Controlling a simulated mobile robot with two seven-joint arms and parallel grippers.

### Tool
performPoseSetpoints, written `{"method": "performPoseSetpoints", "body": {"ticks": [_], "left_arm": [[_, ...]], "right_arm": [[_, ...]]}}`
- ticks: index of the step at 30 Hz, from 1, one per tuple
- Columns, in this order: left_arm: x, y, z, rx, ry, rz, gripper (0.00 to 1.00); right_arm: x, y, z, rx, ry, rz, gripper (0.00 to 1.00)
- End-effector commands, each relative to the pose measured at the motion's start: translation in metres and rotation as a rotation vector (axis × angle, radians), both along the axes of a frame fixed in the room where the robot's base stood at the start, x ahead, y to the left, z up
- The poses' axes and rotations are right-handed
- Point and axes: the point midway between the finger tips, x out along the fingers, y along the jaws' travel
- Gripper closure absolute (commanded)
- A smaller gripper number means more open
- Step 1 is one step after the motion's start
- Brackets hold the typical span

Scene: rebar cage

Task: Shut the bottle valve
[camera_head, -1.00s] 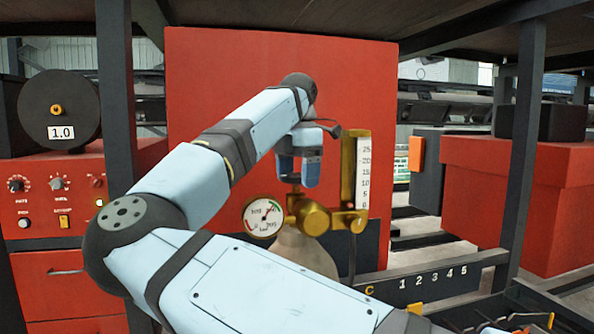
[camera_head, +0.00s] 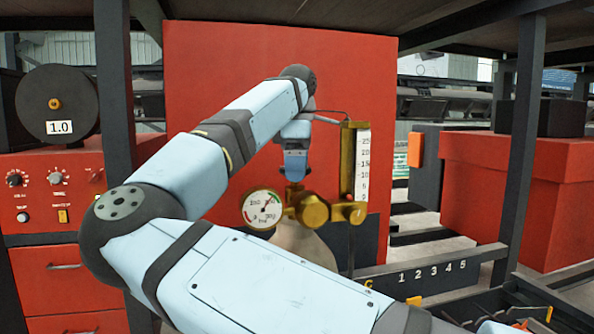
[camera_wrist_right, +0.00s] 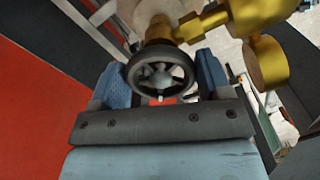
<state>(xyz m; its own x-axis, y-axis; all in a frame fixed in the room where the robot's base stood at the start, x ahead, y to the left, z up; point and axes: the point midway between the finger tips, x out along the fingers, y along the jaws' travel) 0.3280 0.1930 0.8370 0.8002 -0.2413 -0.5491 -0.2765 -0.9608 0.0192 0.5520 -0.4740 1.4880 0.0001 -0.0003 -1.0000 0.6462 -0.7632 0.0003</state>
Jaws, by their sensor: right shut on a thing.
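The bottle valve's black spoked handwheel (camera_wrist_right: 160,70) sits between the blue fingers of my right gripper (camera_wrist_right: 161,80) in the right wrist view. My right gripper (camera_head: 295,172) is shut on this handwheel from above; the fingers hide most of it in the head view. Below is the brass valve body with its regulator (camera_head: 309,210), on top of a pale bottle (camera_head: 304,245). A round pressure gauge (camera_head: 262,208) is on the left side of the brass. A brass flow meter with a white scale (camera_head: 362,165) stands upright on the right. My left gripper is not in view.
A large red panel (camera_head: 220,100) stands behind the bottle. A red control cabinet (camera_head: 60,200) with knobs and a wire spool (camera_head: 58,100) is at left. Dark posts (camera_head: 522,150) and a red box (camera_head: 530,200) are at right. A numbered rail (camera_head: 430,270) runs low right.

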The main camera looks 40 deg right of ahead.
Motion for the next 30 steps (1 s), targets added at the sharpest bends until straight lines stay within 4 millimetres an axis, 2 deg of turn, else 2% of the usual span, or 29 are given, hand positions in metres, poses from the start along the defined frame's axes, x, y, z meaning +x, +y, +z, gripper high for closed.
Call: {"method": "performPoseSetpoints", "body": {"ticks": [9, 21, 22, 24, 25, 30], "left_arm": [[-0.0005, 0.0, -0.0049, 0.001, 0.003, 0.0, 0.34], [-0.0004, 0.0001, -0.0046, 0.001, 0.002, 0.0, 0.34], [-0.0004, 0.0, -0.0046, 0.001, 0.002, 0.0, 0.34], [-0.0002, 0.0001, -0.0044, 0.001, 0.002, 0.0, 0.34], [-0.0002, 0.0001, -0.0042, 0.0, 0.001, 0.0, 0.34], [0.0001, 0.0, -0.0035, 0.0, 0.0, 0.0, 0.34]], "right_arm": [[-0.0004, 0.0, 0.0007, -0.002, -0.001, -0.073, 0.53], [-0.0004, 0.0, 0.001, -0.002, -0.001, -0.078, 0.53], [-0.0004, 0.0, 0.001, -0.002, -0.001, -0.077, 0.24], [-0.0003, 0.0, 0.0009, -0.002, -0.001, -0.077, 0.08], [-0.0003, 0.0, 0.0008, -0.002, -0.001, -0.077, 0.04], [-0.0003, 0.0, 0.0004, -0.001, 0.0, -0.077, 0.04]]}}
